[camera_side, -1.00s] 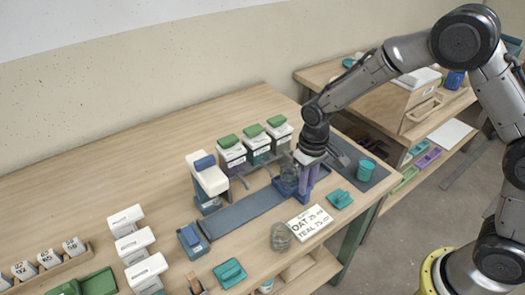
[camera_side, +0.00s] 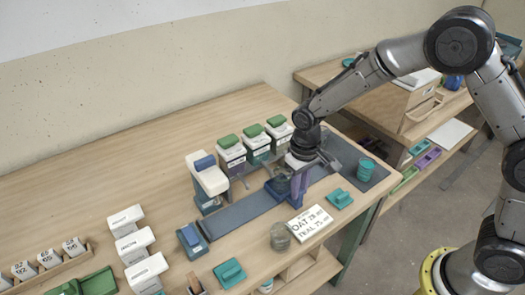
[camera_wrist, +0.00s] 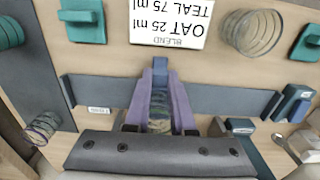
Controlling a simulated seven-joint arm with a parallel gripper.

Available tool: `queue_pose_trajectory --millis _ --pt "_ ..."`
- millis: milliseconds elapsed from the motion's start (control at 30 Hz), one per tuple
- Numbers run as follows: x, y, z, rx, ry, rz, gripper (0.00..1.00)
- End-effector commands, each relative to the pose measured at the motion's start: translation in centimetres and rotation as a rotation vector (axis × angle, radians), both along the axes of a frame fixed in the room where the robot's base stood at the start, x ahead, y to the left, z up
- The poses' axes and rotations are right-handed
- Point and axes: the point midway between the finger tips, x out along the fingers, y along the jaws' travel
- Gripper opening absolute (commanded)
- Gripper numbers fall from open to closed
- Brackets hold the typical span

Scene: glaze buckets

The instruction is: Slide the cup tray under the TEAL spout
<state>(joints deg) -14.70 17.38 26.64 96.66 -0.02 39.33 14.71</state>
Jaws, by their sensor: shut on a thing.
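My gripper (camera_side: 297,190) has purple fingers and is shut on the blue tab of the cup tray (camera_side: 276,192); the tab also shows in the wrist view (camera_wrist: 160,68). The tray sits on the blue-grey rail (camera_side: 240,210), near its right part in the side view. A clear cup (camera_side: 281,183) stands on the tray, partly hidden by the fingers. Three lidded buckets (camera_side: 231,151) (camera_side: 257,144) (camera_side: 279,132) stand behind the rail. Their labels are too small to read, so I cannot tell which is teal. The spouts are mostly hidden.
A recipe card (camera_side: 310,222) reading OAT 25 ml, TEAL 75 ml lies in front of the rail, with a clear jar (camera_side: 280,237) beside it. A white dispenser (camera_side: 210,178) stands at the rail's left end. A teal container (camera_side: 364,169) stands on a dark mat at right.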

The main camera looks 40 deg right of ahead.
Motion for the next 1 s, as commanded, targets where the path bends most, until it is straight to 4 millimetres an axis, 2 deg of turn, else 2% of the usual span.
queue_pose_trajectory --millis 500,867,900,1000 --pt "0.0 3.3 0.1 0.001 -0.002 0.002 0.0" --pt "0.1 3.4 0.2 0.001 -0.003 0.0 0.0" --pt "0.1 3.4 0.2 0.001 -0.003 0.0 0.3" --pt "0.1 3.4 0.1 0.001 -0.002 0.0 0.47"
